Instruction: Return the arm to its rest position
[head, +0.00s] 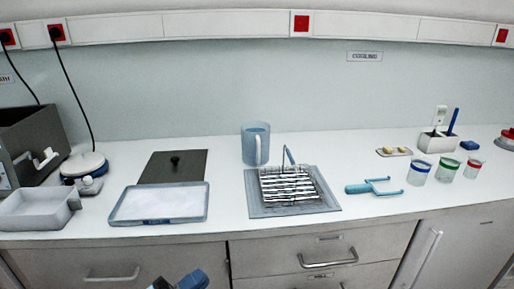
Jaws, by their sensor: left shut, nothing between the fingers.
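Only a small part of my left gripper (182,281) shows, at the bottom edge of the head view left of centre. It is shut and empty, low in front of the drawer fronts, and touches nothing that I can see. The rest of that arm is out of the picture. My right gripper is not in view.
The white counter (232,202) has a tray of white material (160,203), a wire rack on a grey mat (290,184), a blue jug (256,143), a blue two-pronged tool (374,187) and several banded cups. Drawer handles (328,260) stick out below.

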